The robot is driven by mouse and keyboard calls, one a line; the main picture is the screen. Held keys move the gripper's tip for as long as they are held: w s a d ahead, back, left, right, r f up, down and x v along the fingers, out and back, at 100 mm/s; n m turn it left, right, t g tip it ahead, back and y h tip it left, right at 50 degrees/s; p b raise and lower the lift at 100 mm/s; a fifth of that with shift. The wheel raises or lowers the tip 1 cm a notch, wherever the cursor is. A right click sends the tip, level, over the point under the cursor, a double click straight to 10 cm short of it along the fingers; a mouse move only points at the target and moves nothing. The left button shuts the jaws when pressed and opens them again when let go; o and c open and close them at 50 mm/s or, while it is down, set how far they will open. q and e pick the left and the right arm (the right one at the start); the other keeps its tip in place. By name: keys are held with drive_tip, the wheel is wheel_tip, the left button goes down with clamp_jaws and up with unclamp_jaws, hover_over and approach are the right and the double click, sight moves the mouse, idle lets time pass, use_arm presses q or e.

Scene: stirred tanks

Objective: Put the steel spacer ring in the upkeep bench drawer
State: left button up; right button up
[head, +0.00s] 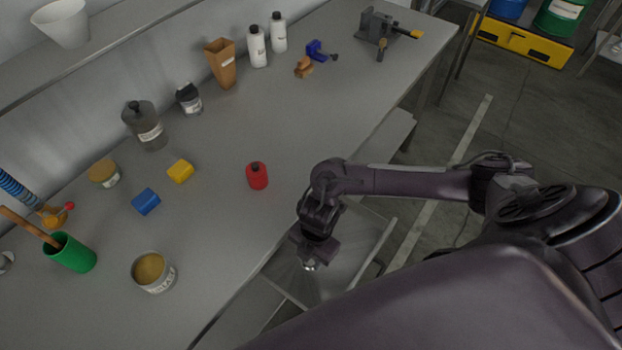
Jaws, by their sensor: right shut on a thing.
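My right gripper (311,258) points down over the open bench drawer (345,262) at the front edge of the bench. It is shut on a small shiny metal piece, the steel spacer ring (309,266), of which only a little shows below the fingers. The ring's height above the drawer floor is hard to tell. The drawer is pulled out from under the bench top, and my right arm hides part of it. My left gripper is not in view.
The grey bench top (225,215) holds a red bottle (257,176) near the arm, a blue block (146,201), a yellow block (180,171), an open tin (153,272) and a green cup (70,253). A vise (378,27) stands at the far end.

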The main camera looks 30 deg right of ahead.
sight(311, 263)
wheel_tip(311, 263, down, 4)
drive_tip(key=shift+r, duration=0.25)
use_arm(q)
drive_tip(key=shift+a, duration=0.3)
use_arm(e)
drive_tip(key=shift+f, duration=0.15)
drive_tip(key=shift+f, duration=0.2)
drive_tip(key=o, duration=1)
drive_tip(key=shift+c, duration=0.2)
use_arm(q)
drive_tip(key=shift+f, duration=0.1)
